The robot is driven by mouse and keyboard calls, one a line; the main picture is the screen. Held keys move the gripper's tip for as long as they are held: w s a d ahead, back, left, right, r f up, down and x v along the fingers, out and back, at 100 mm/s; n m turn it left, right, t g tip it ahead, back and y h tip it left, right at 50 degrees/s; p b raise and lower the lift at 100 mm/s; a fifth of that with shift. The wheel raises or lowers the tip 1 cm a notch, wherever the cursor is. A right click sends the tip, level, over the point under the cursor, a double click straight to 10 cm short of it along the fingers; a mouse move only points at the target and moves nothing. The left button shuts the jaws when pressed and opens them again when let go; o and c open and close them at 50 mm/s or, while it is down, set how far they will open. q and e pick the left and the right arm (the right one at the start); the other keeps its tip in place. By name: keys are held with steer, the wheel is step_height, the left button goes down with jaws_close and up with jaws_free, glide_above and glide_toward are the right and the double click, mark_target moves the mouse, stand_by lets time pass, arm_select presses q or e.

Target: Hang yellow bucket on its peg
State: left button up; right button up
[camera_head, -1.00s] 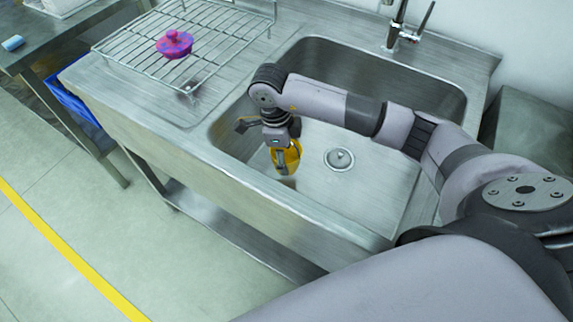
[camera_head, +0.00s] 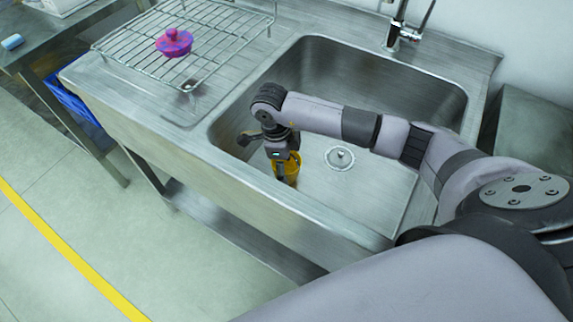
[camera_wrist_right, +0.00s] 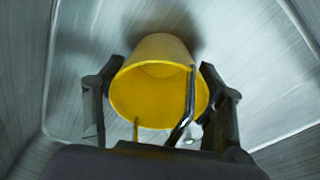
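The yellow bucket (camera_head: 292,167) is inside the sink, low near its front left part, partly hidden by my right gripper (camera_head: 282,172). In the right wrist view, the bucket (camera_wrist_right: 158,85) has its open mouth towards the camera and a grey, handle-like strip across its right side. The fingers of my right gripper (camera_wrist_right: 160,98) lie against opposite sides of the bucket and appear shut on it. Whether the bucket touches the sink floor is unclear. My left gripper is not in view. No peg can be made out.
The steel sink (camera_head: 385,68) has high walls around the bucket, a drain (camera_head: 340,158) to its right and a faucet (camera_head: 402,32) behind. Free floor lies in front.

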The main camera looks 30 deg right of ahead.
steer(key=o, duration=0.3)
steer(key=shift+r, duration=0.1)
steer(key=r, duration=0.5)
steer(key=w+a+r, duration=0.1)
steer(key=r, duration=0.5)
steer(key=a+r, duration=0.1)
steer(key=r, duration=0.5)
steer(key=shift+w+a+r, duration=0.1)
steer(key=shift+w, duration=0.3)
